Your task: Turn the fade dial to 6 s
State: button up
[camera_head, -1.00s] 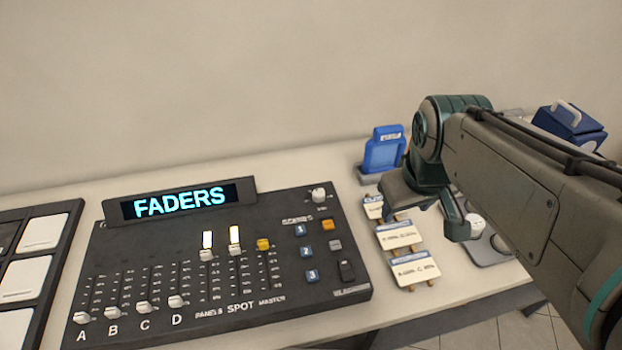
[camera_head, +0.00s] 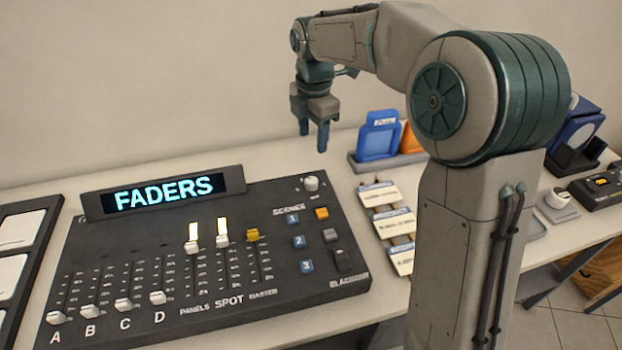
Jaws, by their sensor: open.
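The fade dial appears to be the small pale knob (camera_head: 311,183) at the top right corner of the black lighting console (camera_head: 160,240). Its setting and label are too small to read. The console's display (camera_head: 165,193) reads "FADERS" in cyan letters. My gripper (camera_head: 314,140) points down above and behind the knob, with its two dark blue fingers apart and nothing between them. It does not touch the knob.
White cards (camera_head: 392,224) on a rack stand right of the console. Blue and orange holders (camera_head: 379,137) stand behind them, close to my gripper. A white-paned panel (camera_head: 22,230) is at the left. Faders and scene buttons (camera_head: 299,242) crowd the console.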

aim_at(310, 180)
jog(key=f, duration=1.4)
jog(key=shift+w+a+p, duration=0.3)
jog(key=shift+p, duration=0.05)
jog(key=c, duration=1)
